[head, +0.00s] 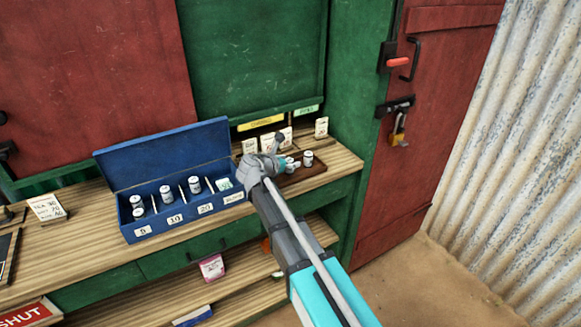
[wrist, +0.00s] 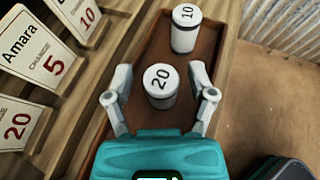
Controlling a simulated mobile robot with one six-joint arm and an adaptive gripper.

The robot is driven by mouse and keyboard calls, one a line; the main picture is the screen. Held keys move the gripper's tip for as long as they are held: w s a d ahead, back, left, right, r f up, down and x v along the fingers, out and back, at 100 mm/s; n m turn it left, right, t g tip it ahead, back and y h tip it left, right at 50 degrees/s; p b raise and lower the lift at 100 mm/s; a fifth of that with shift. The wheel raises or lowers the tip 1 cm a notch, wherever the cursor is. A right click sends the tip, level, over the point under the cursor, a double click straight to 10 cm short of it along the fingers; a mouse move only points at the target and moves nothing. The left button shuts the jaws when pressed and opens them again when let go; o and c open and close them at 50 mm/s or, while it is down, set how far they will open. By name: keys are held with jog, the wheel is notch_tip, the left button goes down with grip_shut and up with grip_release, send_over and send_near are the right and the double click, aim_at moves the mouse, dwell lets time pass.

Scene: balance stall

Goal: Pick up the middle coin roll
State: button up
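A white coin roll marked 20 (wrist: 161,80) stands upright on a brown tray (wrist: 207,52). My gripper (wrist: 161,76) is open, with one finger on each side of this roll and a visible gap to each. A second white roll, marked 10 (wrist: 186,30), stands upright farther along the tray, beyond the fingertips. In the head view my gripper (head: 287,164) is low over the tray (head: 316,171), and the far roll (head: 308,158) shows to its right. My gripper's body hides the near part of the tray, so I cannot see whether another roll stands there.
Price cards (wrist: 52,58) stand along the left of the tray. A blue open cash box (head: 150,232) with several rolls in compartments sits left on the wooden counter (head: 90,240). The counter's right edge drops to bare ground. A red padlocked door (head: 440,110) is at the right.

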grip_shut()
jog(key=shift+r, duration=0.1)
dwell(0.3)
jog(key=shift+r+p, duration=0.95)
jog(key=shift+p, duration=0.15)
jog(key=s+a+r+p, duration=0.2)
jog(key=s+r+p, duration=0.3)
jog(key=s, duration=0.1)
jog(key=s+a+r+p, duration=0.2)
jog(key=s+r+p, duration=0.3)
jog(key=s+r, duration=0.1)
jog(key=shift+s+a+p, duration=0.25)
jog(key=shift+s+p, duration=0.15)
jog(key=shift+s, duration=0.25)
